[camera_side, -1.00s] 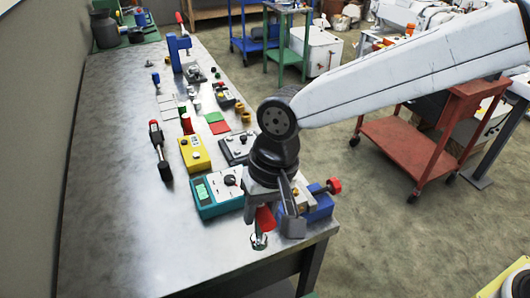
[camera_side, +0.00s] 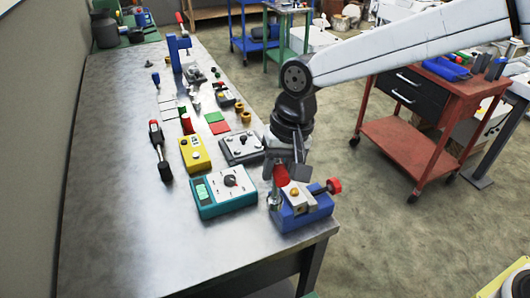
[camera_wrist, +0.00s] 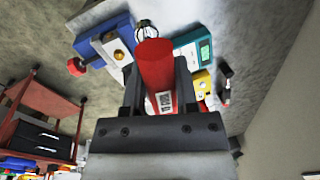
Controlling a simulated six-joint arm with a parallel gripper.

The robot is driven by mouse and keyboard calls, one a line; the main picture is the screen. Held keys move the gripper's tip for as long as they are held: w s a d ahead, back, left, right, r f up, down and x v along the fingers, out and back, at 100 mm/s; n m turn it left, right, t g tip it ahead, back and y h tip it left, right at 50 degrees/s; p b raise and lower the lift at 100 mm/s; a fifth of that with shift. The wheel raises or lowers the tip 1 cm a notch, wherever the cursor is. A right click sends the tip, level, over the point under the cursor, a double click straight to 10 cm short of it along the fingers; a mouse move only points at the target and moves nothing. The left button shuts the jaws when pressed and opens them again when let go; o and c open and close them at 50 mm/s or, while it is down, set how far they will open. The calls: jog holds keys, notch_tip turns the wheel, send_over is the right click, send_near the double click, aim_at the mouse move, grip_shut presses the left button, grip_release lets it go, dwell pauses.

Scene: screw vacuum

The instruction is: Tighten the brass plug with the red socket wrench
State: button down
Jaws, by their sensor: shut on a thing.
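My gripper (camera_wrist: 157,82) is shut on the red socket wrench (camera_side: 281,175). The wrench's red handle (camera_wrist: 153,62) stands between the two fingers in the wrist view, with its metal socket end (camera_side: 275,200) pointing down in the side view. The brass plug (camera_side: 294,192) sits on the grey top of a blue fixture (camera_side: 305,214) with a red knob, near the bench's front right corner. In the wrist view the plug (camera_wrist: 118,54) lies left of the wrench. The socket is beside the plug, apart from it in the picture; its height above the bench is unclear.
A teal meter (camera_side: 225,190) stands left of the fixture, with a grey box (camera_side: 241,148) and a yellow box (camera_side: 195,154) behind. A red-and-black tool (camera_side: 159,150) lies further left. The front left of the metal bench (camera_side: 120,240) is clear.

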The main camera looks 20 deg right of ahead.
jog(key=w+d+r+m, duration=0.1)
jog(key=w+d+m, duration=0.1)
jog(key=w+d, duration=0.3)
jog(key=d, duration=0.2)
jog(key=shift+d+r, duration=0.3)
jog(key=shift+r, duration=0.05)
jog(key=shift+f, duration=0.2)
jog(key=shift+f, duration=2.6)
jog(key=shift+f, duration=0.75)
